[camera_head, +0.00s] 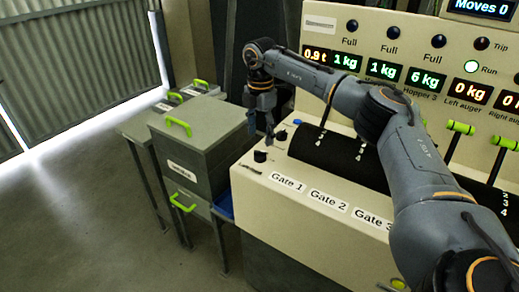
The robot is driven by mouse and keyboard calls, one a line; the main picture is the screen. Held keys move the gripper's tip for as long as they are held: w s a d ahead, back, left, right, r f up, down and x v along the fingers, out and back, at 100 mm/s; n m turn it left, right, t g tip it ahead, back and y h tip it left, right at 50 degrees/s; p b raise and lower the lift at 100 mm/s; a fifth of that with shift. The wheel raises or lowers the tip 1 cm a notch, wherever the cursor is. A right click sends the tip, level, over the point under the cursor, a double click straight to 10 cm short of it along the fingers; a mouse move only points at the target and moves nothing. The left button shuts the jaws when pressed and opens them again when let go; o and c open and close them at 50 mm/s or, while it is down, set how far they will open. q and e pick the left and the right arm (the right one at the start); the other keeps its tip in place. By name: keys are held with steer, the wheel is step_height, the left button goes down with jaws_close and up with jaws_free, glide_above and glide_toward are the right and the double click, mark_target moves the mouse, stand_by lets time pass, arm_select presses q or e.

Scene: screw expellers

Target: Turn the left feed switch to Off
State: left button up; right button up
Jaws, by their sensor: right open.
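Two small black knobs sit on the left end of the cream control panel (262,198): a front knob (260,156) and a back knob (281,135). Their labels are too small to read, so I cannot tell which one is the left feed switch or how it is set. My right gripper (261,132) points down just above and behind the front knob, to the left of the back knob. It is open and empty, and I see no clear contact with either knob. My right arm crosses the panel from the lower right. My left gripper is out of view.
A dark ribbed drum (328,150) with gate levers lies right of the knobs. Green-handled levers (461,128) stand further right. Lit displays (381,69) line the upright back panel. A grey lidded bin (203,132) stands close on the left. Open floor lies beyond it.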

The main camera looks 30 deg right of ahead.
mark_target(260, 155)
step_height(260, 155, down, 7)
steer(key=shift+r, duration=0.1)
stand_by(0.3)
steer(key=c, duration=1.2)
steer(key=shift+p, duration=0.3)
